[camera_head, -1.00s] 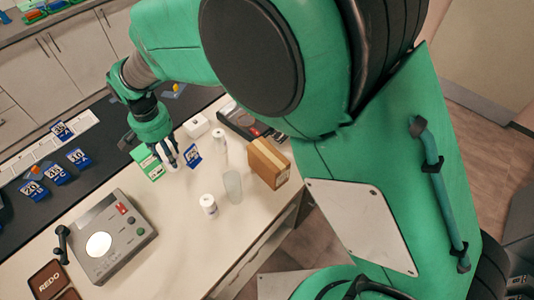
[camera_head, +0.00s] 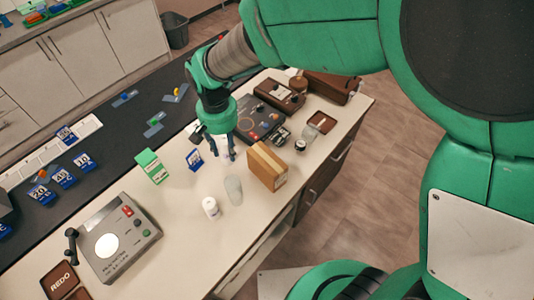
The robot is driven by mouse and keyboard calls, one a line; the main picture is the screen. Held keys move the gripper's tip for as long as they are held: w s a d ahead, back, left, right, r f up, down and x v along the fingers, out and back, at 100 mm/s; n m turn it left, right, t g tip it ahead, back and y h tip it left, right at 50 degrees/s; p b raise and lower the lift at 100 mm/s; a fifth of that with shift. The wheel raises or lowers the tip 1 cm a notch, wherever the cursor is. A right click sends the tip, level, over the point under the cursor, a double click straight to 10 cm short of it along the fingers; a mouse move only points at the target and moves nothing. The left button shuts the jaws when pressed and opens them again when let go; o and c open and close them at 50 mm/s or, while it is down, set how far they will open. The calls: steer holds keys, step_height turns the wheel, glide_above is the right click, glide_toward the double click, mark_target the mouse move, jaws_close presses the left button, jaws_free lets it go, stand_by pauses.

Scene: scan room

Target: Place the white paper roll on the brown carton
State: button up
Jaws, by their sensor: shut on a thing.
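The brown carton (camera_head: 270,166) stands upright on the pale counter. My gripper (camera_head: 222,152) is left of the carton and a little farther back, pointing down. Its dark fingers are shut on a small white thing (camera_head: 223,146), apparently the white paper roll, mostly hidden by the fingers. I cannot tell whether it touches the counter.
A white labelled cylinder (camera_head: 211,207) and a translucent cup (camera_head: 233,189) stand in front of my gripper. A green-and-white box (camera_head: 151,166) and a blue card (camera_head: 195,159) are to its left. A dark device (camera_head: 260,119) lies behind the carton.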

steer(key=s+d+n+p, duration=0.1)
steer(key=s+d+p, duration=0.25)
steer(key=d, duration=0.55)
steer(key=s+d+p, duration=0.2)
steer(key=s+d, duration=0.3)
steer(key=d, duration=0.3)
steer(key=f, duration=0.5)
steer(key=shift+s+d+f, duration=0.1)
steer(key=shift+s+d, duration=0.1)
steer(key=shift+d, duration=0.05)
steer(key=shift+w, duration=0.15)
glide_above(267, 158)
steer(key=shift+f, duration=0.75)
steer(key=shift+f, duration=0.1)
steer(key=shift+f, duration=1.65)
